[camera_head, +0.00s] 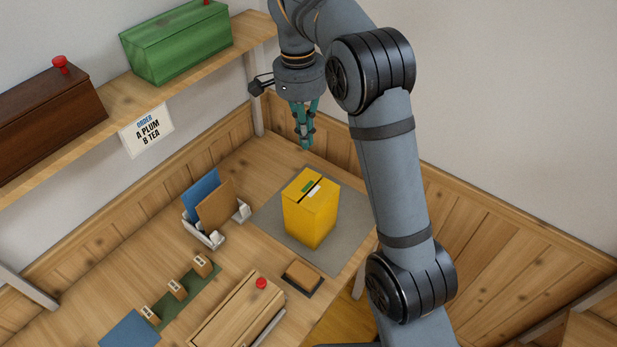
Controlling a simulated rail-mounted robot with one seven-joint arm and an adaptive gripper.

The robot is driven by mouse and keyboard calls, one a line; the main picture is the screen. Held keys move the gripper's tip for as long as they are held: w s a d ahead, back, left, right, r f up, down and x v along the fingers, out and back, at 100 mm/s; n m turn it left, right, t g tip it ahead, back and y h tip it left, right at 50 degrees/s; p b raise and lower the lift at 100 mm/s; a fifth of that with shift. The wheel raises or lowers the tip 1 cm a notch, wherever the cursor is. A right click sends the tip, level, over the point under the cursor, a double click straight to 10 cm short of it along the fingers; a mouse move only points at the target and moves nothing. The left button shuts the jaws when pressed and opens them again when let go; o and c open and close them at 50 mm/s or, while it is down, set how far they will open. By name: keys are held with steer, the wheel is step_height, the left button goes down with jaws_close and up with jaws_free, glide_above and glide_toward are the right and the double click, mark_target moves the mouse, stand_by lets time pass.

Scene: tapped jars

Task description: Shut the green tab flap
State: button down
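A yellow box (311,222) stands upright on a grey mat (270,217) near the back right of the wooden table. Its top has a small green tab (308,186), a white piece (314,191) beside it and a dark line or slot. The picture is too small to tell how far a flap is raised. My gripper (306,146) points down with teal fingers, in the picture just above the box and apart from it. Its fingertips look close together, but one hides the other, so the gap cannot be judged. I see nothing held.
A white rack (204,236) with a blue and a brown card stands left of the mat. A brown pad (302,279) and a wooden box (238,312) with a red knob lie in front. A shelf (137,100) holds a green box (177,43) and a dark brown box (45,112).

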mark_target(310, 188)
steer(key=f, duration=0.9)
steer(key=d+f, duration=0.1)
steer(key=f, duration=0.4)
steer(key=shift+s+p, duration=0.3)
steer(key=shift+p, duration=0.05)
steer(key=shift+f, duration=0.1)
steer(key=shift+f+b, duration=0.6)
steer(key=shift+b, duration=0.45)
steer(key=shift+s+r+p, duration=0.1)
steer(key=shift+r+p, duration=0.25)
steer(key=shift+p, duration=0.05)
steer(key=shift+r, duration=0.1)
